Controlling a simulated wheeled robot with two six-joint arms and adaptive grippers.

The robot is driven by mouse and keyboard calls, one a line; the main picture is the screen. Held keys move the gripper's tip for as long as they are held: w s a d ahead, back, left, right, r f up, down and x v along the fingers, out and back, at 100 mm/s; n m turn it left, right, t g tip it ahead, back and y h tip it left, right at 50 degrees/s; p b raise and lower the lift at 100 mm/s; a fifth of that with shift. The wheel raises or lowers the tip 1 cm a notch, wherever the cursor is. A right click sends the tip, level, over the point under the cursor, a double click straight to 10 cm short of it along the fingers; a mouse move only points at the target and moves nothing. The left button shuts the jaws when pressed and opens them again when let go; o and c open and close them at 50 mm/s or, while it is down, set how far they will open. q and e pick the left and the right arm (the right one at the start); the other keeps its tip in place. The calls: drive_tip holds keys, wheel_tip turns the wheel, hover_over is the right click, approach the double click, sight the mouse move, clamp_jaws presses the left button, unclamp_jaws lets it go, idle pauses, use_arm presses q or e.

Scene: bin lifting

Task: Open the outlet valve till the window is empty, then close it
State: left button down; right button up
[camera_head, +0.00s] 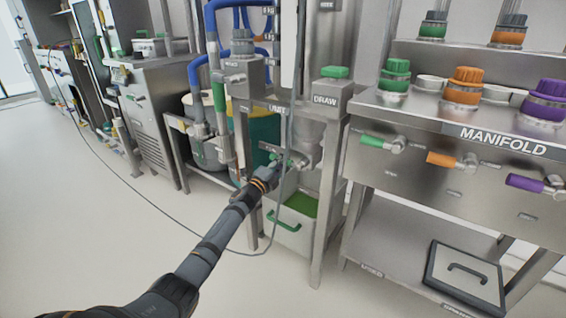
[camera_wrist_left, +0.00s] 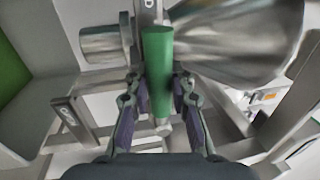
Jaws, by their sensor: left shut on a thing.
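The outlet valve's green handle (camera_wrist_left: 157,60) stands between the fingers of my left gripper (camera_wrist_left: 158,92), which is shut on it, in the left wrist view. My right gripper is not in view.
A bin with a green handle (camera_head: 284,221) and green inside stands below the valve. The manifold bench (camera_head: 440,128), with green, orange and purple valves, is at the right. A lid-like panel (camera_head: 466,276) lies on its lower shelf. A thin cable (camera_head: 150,185) hangs at left. Floor at left is clear.

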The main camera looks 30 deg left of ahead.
use_arm(q)
drive_tip(key=shift+f, duration=0.1)
drive_tip(key=c, duration=1.1)
unclamp_jaws()
drive_tip(key=shift+c, duration=0.2)
drive_tip(key=shift+s, duration=0.1)
drive_tip(key=d+v, duration=0.1)
drive_tip(key=v, duration=1.1)
drive_tip(key=shift+a, duration=0.45)
